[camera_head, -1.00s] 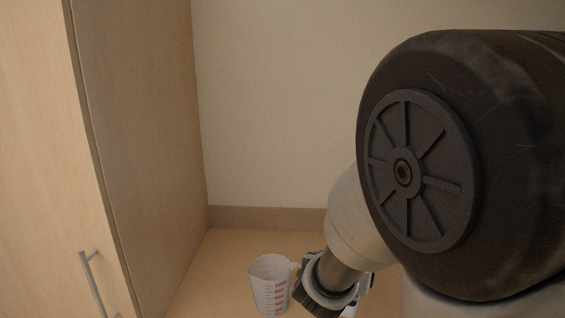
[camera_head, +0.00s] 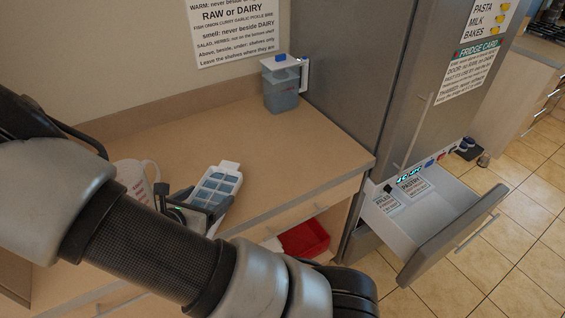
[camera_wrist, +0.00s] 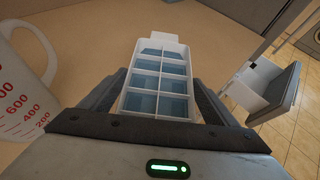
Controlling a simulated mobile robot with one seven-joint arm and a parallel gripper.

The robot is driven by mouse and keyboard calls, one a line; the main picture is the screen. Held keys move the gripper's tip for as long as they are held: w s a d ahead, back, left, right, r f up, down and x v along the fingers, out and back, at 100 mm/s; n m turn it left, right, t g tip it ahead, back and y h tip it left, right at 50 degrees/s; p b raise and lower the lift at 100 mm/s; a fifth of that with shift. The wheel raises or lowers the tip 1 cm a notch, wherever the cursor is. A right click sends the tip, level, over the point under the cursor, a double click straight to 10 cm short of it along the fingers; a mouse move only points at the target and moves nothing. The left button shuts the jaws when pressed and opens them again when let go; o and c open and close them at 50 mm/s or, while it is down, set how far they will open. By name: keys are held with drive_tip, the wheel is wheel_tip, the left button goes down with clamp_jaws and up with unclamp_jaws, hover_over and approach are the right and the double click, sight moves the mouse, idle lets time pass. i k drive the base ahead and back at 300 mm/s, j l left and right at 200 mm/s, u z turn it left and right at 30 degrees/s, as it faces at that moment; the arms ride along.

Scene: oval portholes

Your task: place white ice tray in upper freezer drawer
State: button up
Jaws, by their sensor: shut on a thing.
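The white ice tray (camera_head: 217,187) has blue-grey compartments and is over the counter at left in the head view. My gripper (camera_head: 190,208) is shut on it, and the wrist view shows the tray (camera_wrist: 158,80) between the two fingers (camera_wrist: 160,98). I cannot tell whether the tray touches the counter. The freezer drawer (camera_head: 432,218) is pulled out at the right, below the fridge door, with paper labels lying inside. The open drawer also shows in the wrist view (camera_wrist: 262,85). My arm hides part of the counter front.
A white measuring jug (camera_head: 138,180) stands close beside my gripper. A blue-grey pitcher (camera_head: 281,88) stands at the counter's back, against the grey fridge (camera_head: 345,60). A red bin (camera_head: 304,238) shows below the counter edge. The middle of the counter is clear.

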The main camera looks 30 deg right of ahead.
sight(420, 231)
drive_tip(key=k+l, duration=0.35)
drive_tip(key=k, duration=0.15)
drive_tip(key=k+l+u, duration=0.1)
drive_tip(key=k+l, duration=0.25)
drive_tip(key=k, duration=0.15)
drive_tip(key=k+l+u, duration=0.15)
drive_tip(key=k+l, duration=0.35)
drive_tip(key=k+l+u, duration=0.1)
drive_tip(key=l, duration=0.3)
drive_tip(key=k+l+u, duration=0.1)
drive_tip(key=k+l, duration=0.3)
drive_tip(key=l, duration=0.3)
drive_tip(key=k+l+u, duration=0.15)
drive_tip(key=l, duration=0.25)
drive_tip(key=k+l, duration=0.15)
drive_tip(key=l, duration=0.25)
drive_tip(key=k+l+u, duration=0.15)
drive_tip(key=l, duration=0.2)
drive_tip(key=k+l, duration=0.1)
drive_tip(key=l, duration=0.3)
drive_tip(key=k+l+u, duration=0.15)
drive_tip(key=l, duration=0.25)
drive_tip(key=k+l, duration=0.1)
drive_tip(key=l, duration=0.3)
drive_tip(key=k+l+u, duration=0.1)
drive_tip(key=l, duration=0.25)
